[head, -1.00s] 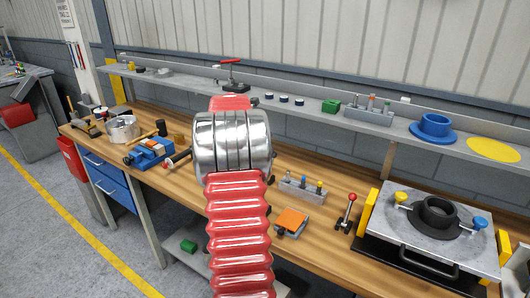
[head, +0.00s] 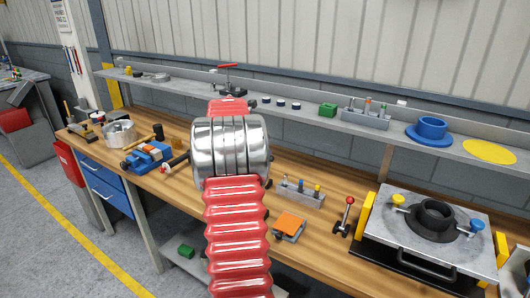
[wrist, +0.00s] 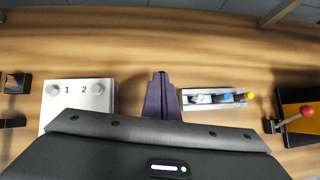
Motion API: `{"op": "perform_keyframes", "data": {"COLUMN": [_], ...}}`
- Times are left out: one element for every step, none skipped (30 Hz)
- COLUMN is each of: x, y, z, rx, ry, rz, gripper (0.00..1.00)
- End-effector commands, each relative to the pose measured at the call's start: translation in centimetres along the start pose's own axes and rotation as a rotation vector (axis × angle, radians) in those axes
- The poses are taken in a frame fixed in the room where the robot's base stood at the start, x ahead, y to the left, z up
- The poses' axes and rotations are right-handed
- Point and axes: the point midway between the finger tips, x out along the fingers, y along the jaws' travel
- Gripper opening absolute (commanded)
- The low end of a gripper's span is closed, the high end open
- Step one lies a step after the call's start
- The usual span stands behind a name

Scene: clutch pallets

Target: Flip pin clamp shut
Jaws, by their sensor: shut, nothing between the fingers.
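The likely pin clamp is a small black clamp with a red ball-ended lever (head: 346,215) on the bench, left of the pallet. In the head view its lever stands up, leaning slightly right. In the wrist view its ball lever (wrist: 298,119) shows at the right edge. My gripper (wrist: 160,78) is shut and empty above the bench, left of the pin holder and apart from the clamp. In the head view my gripper is hidden behind my arm.
A pin holder (head: 302,196) and an orange-topped block (head: 289,222) stand left of the clamp. The metal pallet (head: 462,253) with yellow and blue knobs is right of it. A white block marked 1 and 2 (wrist: 76,105) lies left of my gripper. A shelf (head: 385,135) runs behind.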

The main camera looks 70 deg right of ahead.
Motion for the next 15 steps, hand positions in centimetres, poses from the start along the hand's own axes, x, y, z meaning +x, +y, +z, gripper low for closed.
{"op": "perform_keyframes", "data": {"x": [-0.7, -1.0, -1.6, -2.1, -2.6, -3.2, -3.7, -4.2, -4.8, -5.2, -5.7, -6.3, -6.8, -7.3, -7.9], "y": [0.1, 0.1, 0.2, 0.2, 0.2, 0.2, 0.2, 0.3, 0.3, 0.3, 0.4, 0.5, 0.5, 0.6, 0.6], "z": [-0.2, -0.4, -0.6, -0.7, -0.9, -1.1, -0.7, -0.4, -0.1, 0.1, 0.4, 0.7, 0.9, 1.2, 1.5], "rx": [-0.001, -0.002, -0.002, -0.003, -0.003, -0.004, -0.002, -0.001, -0.001, -0.002, -0.001, -0.001, -0.001, -0.002, -0.002], "ry": [-0.001, -0.001, -0.001, -0.001, -0.001, -0.001, -0.002, -0.003, -0.002, -0.002, -0.002, -0.001, -0.001, -0.002, -0.002], "rz": [0.003, 0.003, 0.004, 0.005, 0.005, 0.005, 0.005, 0.006, 0.005, 0.005, 0.006, 0.005, 0.005, 0.006, 0.005], "gripper": [0.00, 0.00, 0.00, 0.00, 0.00, 0.00, 0.00, 0.00, 0.00, 0.00, 0.00, 0.00, 0.00, 0.00, 0.00]}}
